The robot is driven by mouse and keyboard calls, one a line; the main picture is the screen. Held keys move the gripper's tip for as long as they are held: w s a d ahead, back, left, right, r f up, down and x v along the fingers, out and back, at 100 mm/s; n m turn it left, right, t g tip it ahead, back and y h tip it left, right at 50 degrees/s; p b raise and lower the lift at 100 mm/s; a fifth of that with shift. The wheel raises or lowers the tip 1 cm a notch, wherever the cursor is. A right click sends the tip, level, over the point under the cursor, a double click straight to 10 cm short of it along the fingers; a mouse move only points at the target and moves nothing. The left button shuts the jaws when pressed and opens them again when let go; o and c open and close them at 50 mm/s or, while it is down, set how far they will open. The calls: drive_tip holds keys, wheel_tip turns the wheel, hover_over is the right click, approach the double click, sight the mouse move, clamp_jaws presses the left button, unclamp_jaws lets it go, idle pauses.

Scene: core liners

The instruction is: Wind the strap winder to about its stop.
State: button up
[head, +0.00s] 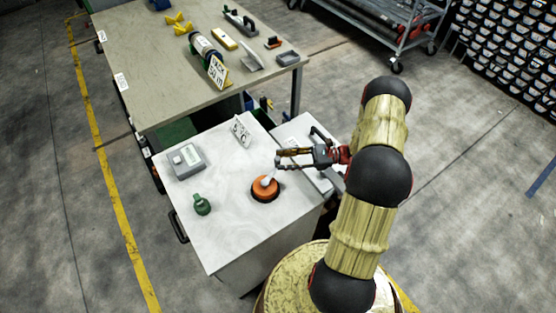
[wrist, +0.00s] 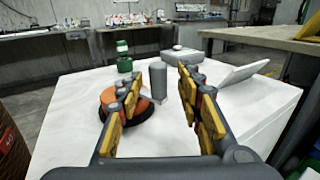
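The strap winder (head: 264,189) is an orange disc on a dark base, on the white cabinet top (head: 225,215). Its pale grey crank with an upright grip (head: 268,181) shows above the disc. In the wrist view the winder (wrist: 108,98) is left of centre, partly hidden by my left finger. Its grey cylindrical grip (wrist: 158,78) appears in the gap between my fingers, farther out. My gripper (head: 279,159) is open and empty, with its fingertips close to the winder, on its far side in the head view. I cannot see any contact with the grip.
On the cabinet top are a green bottle-like object (head: 202,204), a grey box device (head: 186,161) and a small sign card (head: 241,132). A workbench (head: 150,75) with tools stands behind. The cabinet top's front left is clear.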

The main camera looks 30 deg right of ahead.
drive_tip(key=v, duration=0.9)
drive_tip(key=shift+d, duration=0.2)
drive_tip(key=shift+c, duration=0.3)
